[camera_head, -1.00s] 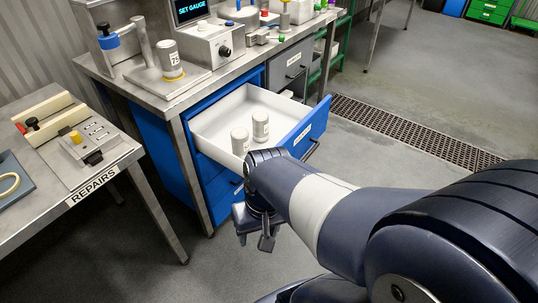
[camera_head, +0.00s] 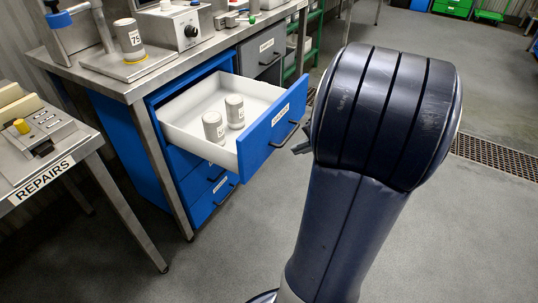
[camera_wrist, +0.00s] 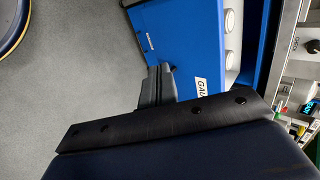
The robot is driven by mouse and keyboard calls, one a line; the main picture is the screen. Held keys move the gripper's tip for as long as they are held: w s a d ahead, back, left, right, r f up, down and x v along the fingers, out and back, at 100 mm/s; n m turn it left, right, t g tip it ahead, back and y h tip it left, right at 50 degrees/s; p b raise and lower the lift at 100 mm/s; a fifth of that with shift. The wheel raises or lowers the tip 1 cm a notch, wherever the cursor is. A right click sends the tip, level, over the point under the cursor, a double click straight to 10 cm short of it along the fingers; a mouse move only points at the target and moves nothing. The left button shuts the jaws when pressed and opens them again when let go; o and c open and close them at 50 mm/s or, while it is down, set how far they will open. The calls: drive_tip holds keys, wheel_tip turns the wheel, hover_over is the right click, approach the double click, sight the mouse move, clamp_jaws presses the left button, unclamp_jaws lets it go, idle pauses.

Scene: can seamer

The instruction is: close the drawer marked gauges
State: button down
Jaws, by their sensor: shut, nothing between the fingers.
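The gauges drawer (camera_head: 262,132) is pulled well out of the blue cabinet under the steel bench. Its blue front carries a white label, partly readable as "GAU" in the wrist view (camera_wrist: 201,87), and a dark bar handle (camera_head: 287,135). Two grey-white cylinders, one (camera_head: 213,127) and another (camera_head: 235,111), stand upright inside its white tray. My gripper (camera_wrist: 157,84) is shut and empty, in front of the drawer front near the label. In the head view my arm hides most of it, with only a bit showing beside the handle. I cannot tell whether it touches the front.
More blue drawers (camera_head: 212,190) lie shut below, and a grey drawer (camera_head: 268,47) is to the right. The bench top (camera_head: 150,80) holds a gauge block and instruments. A repairs table (camera_head: 60,170) stands at the left. The floor in front is clear, with a drain grate (camera_head: 490,152).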

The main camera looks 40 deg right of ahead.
sight(254, 155)
drive_tip(key=b+x, duration=0.1)
drive_tip(key=x, duration=0.3)
drive_tip(key=r+b+x, duration=0.1)
drive_tip(key=x, duration=0.3)
drive_tip(key=w+b+x, duration=0.1)
drive_tip(key=x, duration=0.3)
drive_tip(key=shift+w+a+r, duration=0.1)
drive_tip(key=shift+a+r, duration=0.1)
drive_tip(key=shift+a, duration=0.2)
drive_tip(key=shift+w+a, duration=0.2)
drive_tip(key=shift+w, duration=0.3)
